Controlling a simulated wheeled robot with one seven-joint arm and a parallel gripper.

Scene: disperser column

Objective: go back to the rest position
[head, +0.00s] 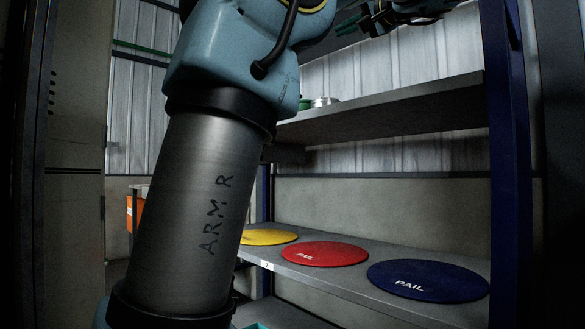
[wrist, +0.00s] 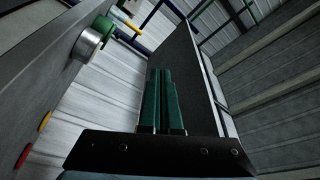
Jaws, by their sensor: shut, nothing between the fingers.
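My gripper (wrist: 161,74) shows in the wrist view with two green fingers lying side by side, shut and empty. In the head view, my gripper (head: 346,26) is at the top edge, partly cut off, above the level of the upper shelf. My arm covers much of the left and middle of the head view. No task object is named, and nothing touches the fingers.
An upper shelf (head: 400,104) holds a metal tin (head: 322,102) beside something green. A lower shelf (head: 345,282) carries yellow (head: 268,237), red (head: 325,254) and blue (head: 428,281) discs. A blue post (head: 506,170) stands right. An orange thing (head: 138,211) is behind my arm.

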